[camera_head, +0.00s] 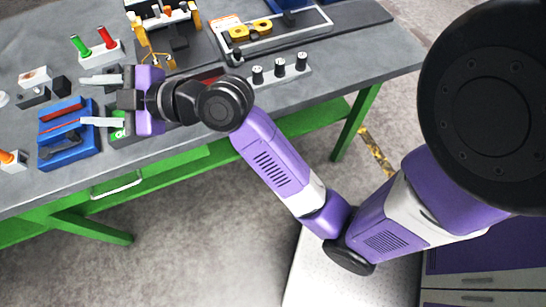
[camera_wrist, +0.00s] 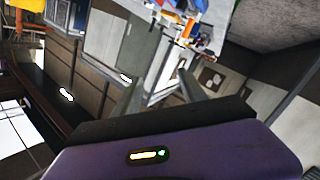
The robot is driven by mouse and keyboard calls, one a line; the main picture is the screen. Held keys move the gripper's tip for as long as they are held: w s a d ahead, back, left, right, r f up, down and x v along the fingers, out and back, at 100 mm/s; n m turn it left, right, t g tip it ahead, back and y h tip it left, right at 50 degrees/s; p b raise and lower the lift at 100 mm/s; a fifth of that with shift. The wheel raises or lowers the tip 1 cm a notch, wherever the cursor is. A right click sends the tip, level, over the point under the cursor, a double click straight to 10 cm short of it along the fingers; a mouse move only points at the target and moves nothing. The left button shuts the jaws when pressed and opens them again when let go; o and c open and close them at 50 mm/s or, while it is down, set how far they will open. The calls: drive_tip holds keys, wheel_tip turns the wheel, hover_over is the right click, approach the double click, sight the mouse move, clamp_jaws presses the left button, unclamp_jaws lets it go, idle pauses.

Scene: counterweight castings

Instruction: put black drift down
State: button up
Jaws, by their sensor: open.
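My gripper (camera_head: 88,101) is at the left over the grey workbench (camera_head: 190,160), its two pale fingers spread wide and pointing left. In the wrist view the fingers (camera_wrist: 158,92) are apart with nothing between them. I cannot pick out the black drift with certainty. A dark piece (camera_head: 66,146) lies in the blue tray (camera_head: 84,152), below the lower finger in the head view. The lower finger overlaps the tray's right edge in the picture; I cannot tell whether they touch. My wrist hides part of the bench.
A red and green handled tool rack (camera_head: 100,56) stands behind my gripper. A small black block (camera_head: 61,87) lies left of the fingers. A rack with several black-topped pegs (camera_head: 280,72) and a tray with a yellow part (camera_head: 250,31) are farther right.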

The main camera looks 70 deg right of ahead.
drive_tip(key=s+a+f+m+g+h, duration=0.1)
drive_tip(key=s+a+f+m+h, duration=0.15)
drive_tip(key=s+f+m, duration=0.5)
drive_tip(key=s+a+f+m+h, duration=0.25)
drive_tip(key=s+f, duration=0.25)
drive_tip(key=s, duration=0.5)
drive_tip(key=s+d+y, duration=0.1)
drive_tip(key=s+d, duration=0.1)
drive_tip(key=s, duration=1.6)
drive_tip(key=shift+d+r+n+g+y, duration=0.15)
drive_tip(key=shift+r+n+g+y, duration=0.15)
drive_tip(key=shift+r+n+y, duration=0.15)
